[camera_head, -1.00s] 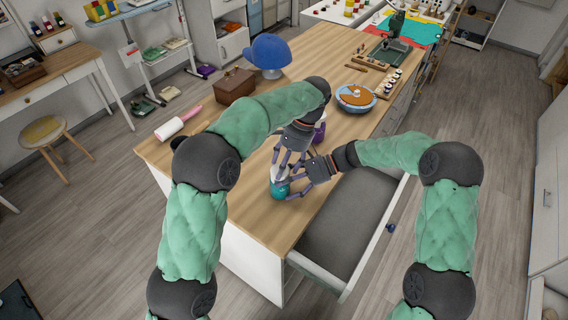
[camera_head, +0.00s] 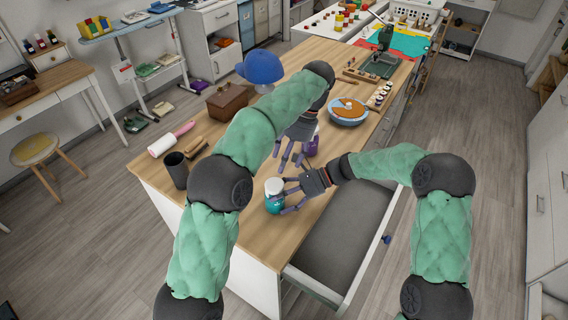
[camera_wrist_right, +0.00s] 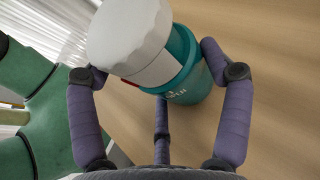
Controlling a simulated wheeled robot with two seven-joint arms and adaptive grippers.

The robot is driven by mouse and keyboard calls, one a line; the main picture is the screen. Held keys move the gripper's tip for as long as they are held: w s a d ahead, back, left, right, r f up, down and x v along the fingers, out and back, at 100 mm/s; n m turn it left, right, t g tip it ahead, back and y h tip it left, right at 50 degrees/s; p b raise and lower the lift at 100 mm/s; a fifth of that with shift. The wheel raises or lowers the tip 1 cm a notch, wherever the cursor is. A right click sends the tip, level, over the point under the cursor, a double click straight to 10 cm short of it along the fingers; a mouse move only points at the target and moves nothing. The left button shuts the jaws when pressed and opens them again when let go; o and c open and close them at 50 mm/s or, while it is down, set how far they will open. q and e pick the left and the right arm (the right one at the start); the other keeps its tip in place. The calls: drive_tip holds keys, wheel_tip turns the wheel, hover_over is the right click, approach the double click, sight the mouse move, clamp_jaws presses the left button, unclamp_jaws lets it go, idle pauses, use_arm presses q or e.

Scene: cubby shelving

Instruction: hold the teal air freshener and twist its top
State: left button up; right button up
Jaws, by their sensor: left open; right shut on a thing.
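The air freshener has a teal body (camera_head: 273,206) and a white top (camera_head: 273,186), and it stands upright near the counter's front edge. In the right wrist view its white top (camera_wrist_right: 128,35) is close to the camera, and a light patch with a red edge shows below it on the teal body (camera_wrist_right: 190,80). My right gripper (camera_head: 284,197) is shut on the teal body, with fingers on either side. My left gripper (camera_head: 291,160) is open and empty, behind the freshener and apart from it.
An open grey drawer (camera_head: 345,235) sticks out at the right. A dark cup (camera_head: 176,170), a brush (camera_head: 196,147), a lint roller (camera_head: 170,138) and a brown box (camera_head: 228,101) are at the counter's left. The counter's middle is mostly clear.

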idle(0.3)
drive_tip(key=o, duration=1.2)
